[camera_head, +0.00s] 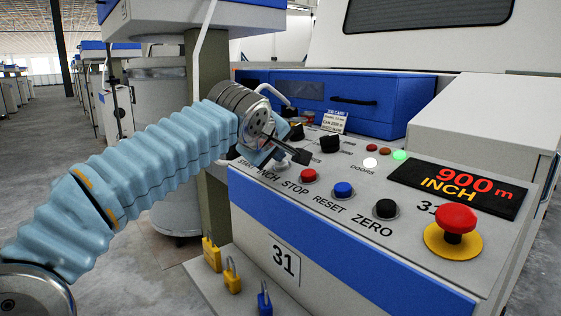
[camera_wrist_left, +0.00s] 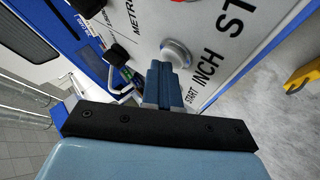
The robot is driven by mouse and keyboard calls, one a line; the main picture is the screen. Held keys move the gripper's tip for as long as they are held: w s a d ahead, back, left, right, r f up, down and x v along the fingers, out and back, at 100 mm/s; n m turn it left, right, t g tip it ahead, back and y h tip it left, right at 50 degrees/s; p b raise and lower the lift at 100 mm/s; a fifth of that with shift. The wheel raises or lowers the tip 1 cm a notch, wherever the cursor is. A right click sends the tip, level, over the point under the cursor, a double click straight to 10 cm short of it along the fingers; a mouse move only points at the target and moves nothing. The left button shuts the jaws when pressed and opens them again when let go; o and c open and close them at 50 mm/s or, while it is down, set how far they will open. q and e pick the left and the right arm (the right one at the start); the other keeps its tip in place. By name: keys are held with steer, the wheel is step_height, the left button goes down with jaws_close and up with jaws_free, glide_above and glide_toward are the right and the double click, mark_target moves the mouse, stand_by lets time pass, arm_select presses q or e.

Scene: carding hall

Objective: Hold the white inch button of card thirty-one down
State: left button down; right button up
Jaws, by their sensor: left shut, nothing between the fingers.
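The grey control panel (camera_head: 275,186) of card 31 carries a row of buttons labelled START, INCH, STOP, RESET and ZERO. My left gripper (camera_head: 262,156) is over the INCH end of this row, fingers shut and empty. It hides the white inch button in the head view. In the left wrist view the white button (camera_wrist_left: 178,54) shows beside the INCH lettering, at the tips of my blue fingers (camera_wrist_left: 160,66). The tips overlap its edge in the picture; I cannot tell whether they touch or press it. The display (camera_head: 458,190) reads 900 m and INCH. My right gripper is not in view.
The red stop (camera_head: 309,175), blue reset (camera_head: 343,189) and black zero (camera_head: 385,208) buttons lie to the right. A red emergency button (camera_head: 456,221) stands tall on a yellow base. Black knobs (camera_head: 330,143) are behind. Padlocks (camera_head: 232,277) hang below. A white lamp (camera_head: 370,162) and green lamp (camera_head: 400,155) glow.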

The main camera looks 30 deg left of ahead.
mark_target(270, 177)
arm_select(q)
steer(key=shift+s+r+p, duration=0.15)
steer(key=shift+r+p, duration=0.35)
steer(key=shift+r, duration=0.35)
steer(key=r+p, duration=0.2)
steer(key=r, duration=0.1)
steer(key=s+r+p, duration=0.1)
steer(key=shift+s+a+r+p, duration=0.1)
steer(key=shift+a+r+p, duration=0.2)
steer(key=shift+r+p, duration=0.1)
